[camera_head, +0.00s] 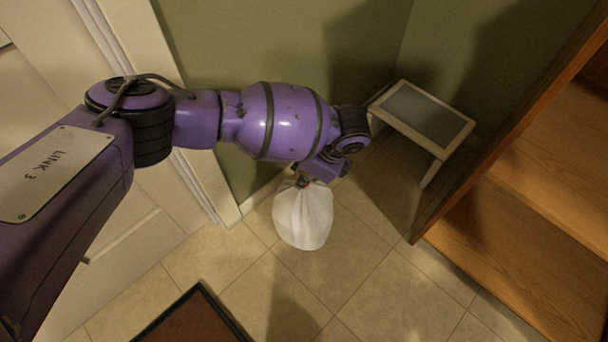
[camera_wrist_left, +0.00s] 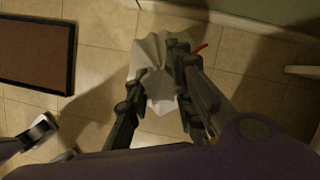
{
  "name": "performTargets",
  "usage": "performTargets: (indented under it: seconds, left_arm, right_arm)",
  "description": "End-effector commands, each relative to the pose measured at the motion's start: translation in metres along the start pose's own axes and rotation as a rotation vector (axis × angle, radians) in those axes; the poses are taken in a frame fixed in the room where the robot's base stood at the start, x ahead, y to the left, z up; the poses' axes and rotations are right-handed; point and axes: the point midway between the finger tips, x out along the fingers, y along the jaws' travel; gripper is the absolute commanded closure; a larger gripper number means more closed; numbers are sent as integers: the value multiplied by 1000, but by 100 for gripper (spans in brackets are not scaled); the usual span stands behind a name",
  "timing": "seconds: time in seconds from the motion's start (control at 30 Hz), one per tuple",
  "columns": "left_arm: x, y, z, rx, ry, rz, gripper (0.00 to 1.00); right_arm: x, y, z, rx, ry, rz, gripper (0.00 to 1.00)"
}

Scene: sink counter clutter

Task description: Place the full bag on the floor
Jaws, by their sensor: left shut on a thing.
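The full bag (camera_head: 303,217) is white and rounded, with a gathered top. It hangs from my left gripper (camera_head: 306,181), which is shut on its neck. In the left wrist view the bag (camera_wrist_left: 150,55) shows past the fingers of my left gripper (camera_wrist_left: 158,88), with a small red tie at its right. The tiled floor (camera_head: 370,300) is below the bag; I cannot tell whether the bag touches it.
A small step stool (camera_head: 455,133) with a grey top stands against the wall at right. A wooden cabinet (camera_head: 500,230) fills the right side. A brown mat (camera_head: 190,322) with a dark border lies at the lower left. A white door (camera_head: 120,250) is at left. Bare tiles lie in front.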

Motion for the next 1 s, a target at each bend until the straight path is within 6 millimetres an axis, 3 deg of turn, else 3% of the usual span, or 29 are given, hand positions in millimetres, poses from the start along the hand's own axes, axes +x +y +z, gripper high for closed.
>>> performTargets:
  seconds: [0.13,0.17,0.3,0.67,0.77,1.0]
  left_arm:
    - [1,-1,-1,-1,0,-1,100]
    - [2,0,-1,-1,0,1,76]
    - [2,0,-1,0,1,0,60]
    - [-2,0,0,1,0,-1,60]
    - [-16,0,0,0,1,-2,60]
    - [-70,0,2,-1,0,-3,60]
  right_arm:
    - [-1,0,0,0,2,0,100]
    - [-1,0,0,0,1,0,100]
    - [-2,0,2,1,-2,1,100]
    - [-5,1,9,3,-15,3,100]
    - [-10,1,4,3,-8,3,100]
    - [-29,0,-10,18,20,8,100]
